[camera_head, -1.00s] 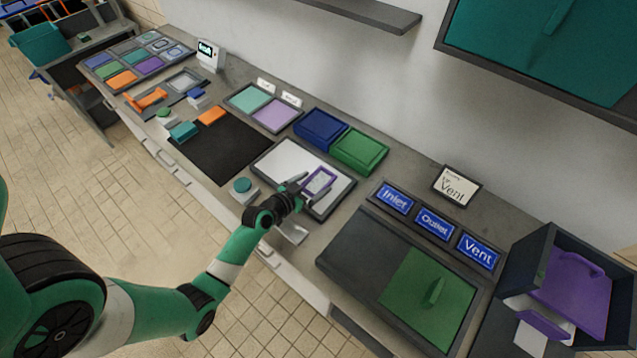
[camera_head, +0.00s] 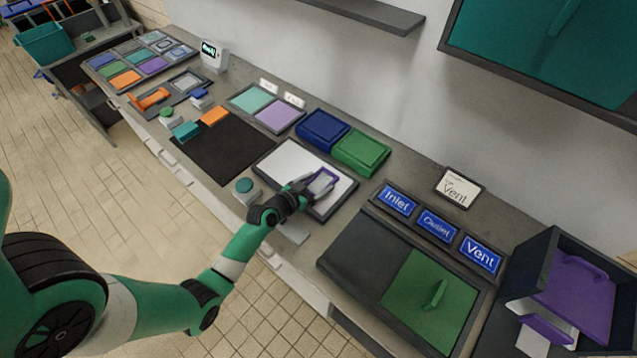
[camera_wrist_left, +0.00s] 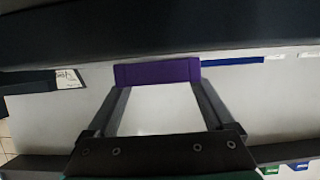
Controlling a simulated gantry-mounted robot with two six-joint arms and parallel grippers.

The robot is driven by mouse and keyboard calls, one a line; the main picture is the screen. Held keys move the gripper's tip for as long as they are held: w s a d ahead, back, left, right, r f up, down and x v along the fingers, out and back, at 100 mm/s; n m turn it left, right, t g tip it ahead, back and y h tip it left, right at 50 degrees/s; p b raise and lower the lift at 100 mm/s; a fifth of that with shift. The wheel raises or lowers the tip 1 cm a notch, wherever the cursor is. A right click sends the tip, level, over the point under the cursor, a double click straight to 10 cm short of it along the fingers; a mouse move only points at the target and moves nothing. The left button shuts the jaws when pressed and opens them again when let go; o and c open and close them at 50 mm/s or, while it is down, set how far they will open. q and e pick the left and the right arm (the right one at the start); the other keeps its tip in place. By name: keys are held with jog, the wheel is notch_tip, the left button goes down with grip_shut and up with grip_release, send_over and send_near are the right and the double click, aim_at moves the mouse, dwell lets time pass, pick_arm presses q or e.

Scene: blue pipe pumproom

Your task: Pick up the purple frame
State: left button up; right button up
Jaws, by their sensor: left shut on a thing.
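The purple frame (camera_head: 323,182) is a small rectangular frame with a purple border, at the right part of the white board (camera_head: 290,165) in the head view. My left gripper (camera_head: 308,187) is shut on its near side. The frame looks tilted and a little raised above the board. In the left wrist view, the purple edge of the frame (camera_wrist_left: 157,72) spans the tips of both fingers. The fingers hide part of the frame in the head view. My right gripper is not in view.
Blue (camera_head: 322,129) and green (camera_head: 361,151) boxes stand behind the board. A dark tray with a green lid (camera_head: 428,300) lies to the right. A teal round button (camera_head: 244,186) is left of the gripper. A black mat (camera_head: 222,150) lies farther left.

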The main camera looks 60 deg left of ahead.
aim_at(317, 184)
pick_arm(q)
notch_tip(317, 184, up, 4)
jog(key=shift+f+p, duration=0.1)
jog(key=shift+p, duration=0.9)
jog(key=s+d+r+p, duration=0.4)
jog(key=s+d+r, duration=0.5)
jog(key=d, duration=0.1)
jog(key=shift+s+d+p, duration=0.15)
jog(key=shift+d+p, duration=0.1)
jog(key=shift+p, duration=0.15)
